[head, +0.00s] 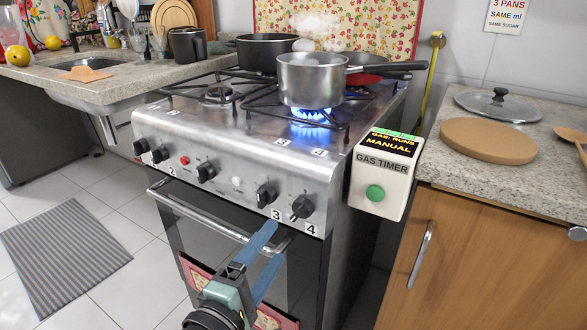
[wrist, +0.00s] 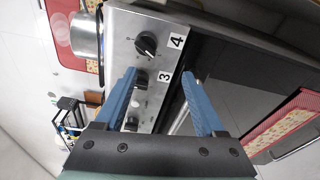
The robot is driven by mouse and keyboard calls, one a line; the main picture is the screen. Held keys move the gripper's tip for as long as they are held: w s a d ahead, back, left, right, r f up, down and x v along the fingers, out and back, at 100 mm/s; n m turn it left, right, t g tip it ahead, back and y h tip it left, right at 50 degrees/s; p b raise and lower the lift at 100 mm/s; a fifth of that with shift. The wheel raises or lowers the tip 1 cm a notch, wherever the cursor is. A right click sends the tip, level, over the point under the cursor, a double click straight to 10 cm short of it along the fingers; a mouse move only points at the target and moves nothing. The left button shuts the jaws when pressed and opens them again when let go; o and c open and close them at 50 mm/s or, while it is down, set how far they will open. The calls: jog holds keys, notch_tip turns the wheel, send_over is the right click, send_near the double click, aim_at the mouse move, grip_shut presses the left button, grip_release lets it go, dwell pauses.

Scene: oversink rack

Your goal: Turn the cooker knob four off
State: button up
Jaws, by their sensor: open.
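The cooker knob four (head: 302,206) is a black dial on the right end of the cooker's steel front panel, above the label 4. In the wrist view knob four (wrist: 146,45) shows whole, beside its 4 label. Its pointer looks turned at a slant. Blue flame burns under a steel saucepan (head: 311,80) on the front right burner. My gripper (head: 267,247) is open and empty, in front of the oven door, below and left of knob four. Its blue fingers (wrist: 160,76) point toward the panel near the label 3, apart from knob four.
Knob three (head: 265,194) sits close to the left of knob four. The oven handle (head: 220,222) runs below the panel. A white gas timer box (head: 385,172) with a green button stands right of the panel. A wooden cabinet (head: 490,240) is at the right.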

aim_at(296, 216)
jog(key=s+a+r+n+h+p, duration=0.2)
jog(key=s+a+r+n+p, duration=0.1)
jog(key=s+n+p, duration=0.55)
jog(key=shift+g, duration=0.3)
jog(key=x, duration=1.4)
jog(key=shift+w+a+f, duration=0.15)
jog(key=shift+w, duration=0.25)
grip_shut()
